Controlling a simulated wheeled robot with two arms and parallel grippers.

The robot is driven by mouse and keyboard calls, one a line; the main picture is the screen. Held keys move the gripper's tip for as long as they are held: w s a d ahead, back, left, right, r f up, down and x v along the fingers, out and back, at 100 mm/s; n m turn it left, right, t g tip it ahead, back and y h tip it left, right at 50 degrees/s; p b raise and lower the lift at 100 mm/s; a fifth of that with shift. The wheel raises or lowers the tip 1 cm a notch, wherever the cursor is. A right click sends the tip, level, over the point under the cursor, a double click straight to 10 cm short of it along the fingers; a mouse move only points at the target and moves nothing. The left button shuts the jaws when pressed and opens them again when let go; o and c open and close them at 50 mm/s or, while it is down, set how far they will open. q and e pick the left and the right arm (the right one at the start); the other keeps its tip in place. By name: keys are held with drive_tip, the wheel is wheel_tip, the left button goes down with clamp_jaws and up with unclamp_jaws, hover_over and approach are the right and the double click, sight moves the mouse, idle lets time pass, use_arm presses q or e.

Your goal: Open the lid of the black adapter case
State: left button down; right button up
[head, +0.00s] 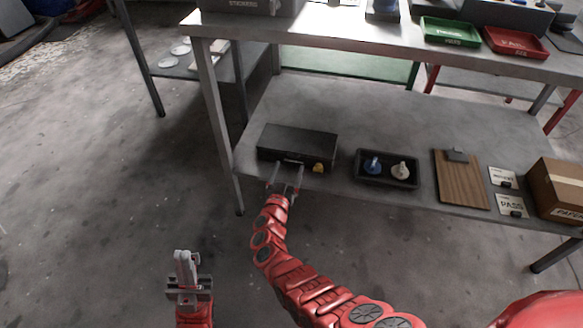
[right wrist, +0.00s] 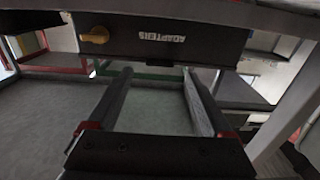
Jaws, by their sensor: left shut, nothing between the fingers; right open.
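The black adapter case (head: 297,141) lies on the lower shelf near its front left corner, with its lid down. A yellow latch (head: 318,167) sits on its front face, to the right. In the right wrist view the case front (right wrist: 150,40) appears upside down, with the label "ADAPTERS" and the yellow latch (right wrist: 95,35). My right gripper (head: 287,173) is open in front of the case, left of the latch, with its fingers pointing at the front face. Nothing is between its fingers (right wrist: 158,75); I cannot tell whether they touch the case. My left gripper (head: 185,256) is shut and empty over the floor.
The upper table top (head: 340,28) overhangs the back of the lower shelf (head: 330,104). A black tray (head: 387,183) with a blue and a white piece stands right of the case. A clipboard (head: 461,180), cards and a cardboard box (head: 559,190) lie further right. A table leg (head: 216,125) stands left.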

sight(293, 157)
drive_tip(key=x, duration=0.1)
drive_tip(key=b+x, duration=0.1)
drive_tip(key=x, duration=0.1)
drive_tip(key=shift+w+d+f+b, duration=0.15)
drive_tip(key=shift+w+f+b, duration=0.15)
drive_tip(key=shift+b, duration=0.1)
drive_tip(key=shift+w+d+r, duration=0.1)
drive_tip(key=shift+w+r, duration=0.15)
clamp_jaws()
